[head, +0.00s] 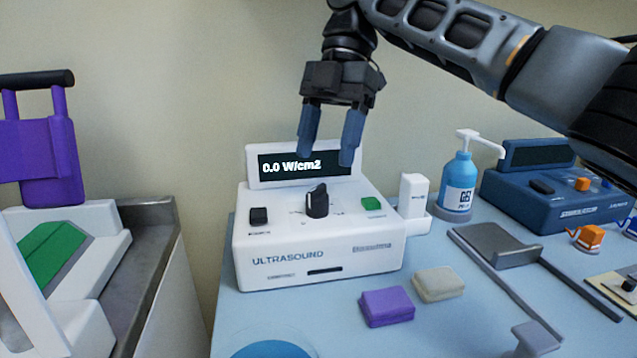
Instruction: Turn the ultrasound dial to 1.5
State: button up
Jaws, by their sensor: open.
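The white ultrasound unit (318,272) stands on the light blue table, left of the middle in the head view. Its display (291,165) reads 0.0 W/cm2. The black dial (317,201) sits upright on the sloped top panel, between a black switch (259,217) on the left and a green button (371,204) on the right. My gripper (327,158) points down above and behind the dial in the picture, its two blue fingers apart and empty. The fingertips overlap the display in view and do not touch the dial.
A white holder (413,203), a blue pump bottle (459,183) and a dark blue stimulator (550,197) stand to the right. Purple (387,306) and beige (438,284) pads lie in front. A purple and white device (50,150) is at the left. Space above the dial looks clear.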

aim_at(317, 188)
jog(key=b+x, duration=0.1)
jog(key=x, duration=0.5)
jog(key=shift+s+a+f, duration=0.1)
jog(key=shift+s+f, duration=0.1)
jog(key=shift+f, duration=0.1)
jog(key=shift+c, duration=0.2)
jog(key=c, duration=1)
jog(key=shift+p, duration=0.35)
